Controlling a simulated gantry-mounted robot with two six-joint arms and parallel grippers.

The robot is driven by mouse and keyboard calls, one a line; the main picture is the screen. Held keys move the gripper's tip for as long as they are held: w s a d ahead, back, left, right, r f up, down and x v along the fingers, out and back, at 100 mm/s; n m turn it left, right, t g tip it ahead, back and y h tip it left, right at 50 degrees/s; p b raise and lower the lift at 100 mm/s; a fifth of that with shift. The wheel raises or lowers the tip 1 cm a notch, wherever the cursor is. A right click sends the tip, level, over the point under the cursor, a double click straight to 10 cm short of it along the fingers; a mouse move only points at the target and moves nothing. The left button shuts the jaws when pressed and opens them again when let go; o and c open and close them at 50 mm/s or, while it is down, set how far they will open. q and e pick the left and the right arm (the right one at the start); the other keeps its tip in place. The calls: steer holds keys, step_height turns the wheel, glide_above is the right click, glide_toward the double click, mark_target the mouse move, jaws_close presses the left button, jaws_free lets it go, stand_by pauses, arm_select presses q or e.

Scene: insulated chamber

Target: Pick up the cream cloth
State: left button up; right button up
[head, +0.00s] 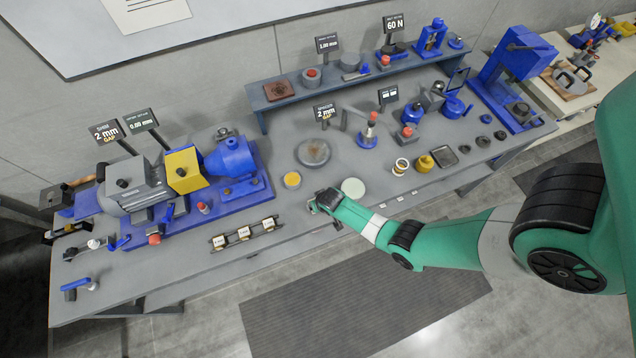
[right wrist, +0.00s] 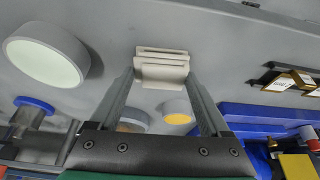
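The cream cloth (right wrist: 161,70) shows in the right wrist view as a small folded pad with stacked layers. It lies between the fingertips of my right gripper (right wrist: 161,80), near the grey bench's front edge. The two fingers stand apart, one on each side of the cloth, and reach close to its sides. I cannot tell whether they press on it. In the head view, my right gripper (head: 322,205) is low over the bench's front edge, and I cannot make out the cloth there. My left gripper is not in view.
A pale round disc (head: 353,188) is just right of the gripper. A yellow-topped cup (head: 292,180) and a round grey plate (head: 313,152) are behind it. A rack of small blocks (head: 244,234) is to the left. The blue machine (head: 229,160) stands further left.

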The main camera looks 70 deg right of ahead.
steer(key=c, duration=0.4)
steer(key=shift+r, duration=0.1)
steer(key=shift+r, duration=0.3)
step_height(320, 180, up, 3)
steer(key=shift+f+p, duration=0.2)
steer(key=shift+p, duration=0.85)
steer(key=s+r+p, duration=0.3)
steer(key=s, duration=0.1)
steer(key=s+d+r+p, duration=0.1)
steer(key=s+r+p, duration=0.2)
steer(key=s, duration=0.2)
steer(key=s+r+p, duration=0.3)
steer(key=s, duration=0.2)
steer(key=shift+d+r, duration=0.15)
steer(key=shift+r, duration=0.15)
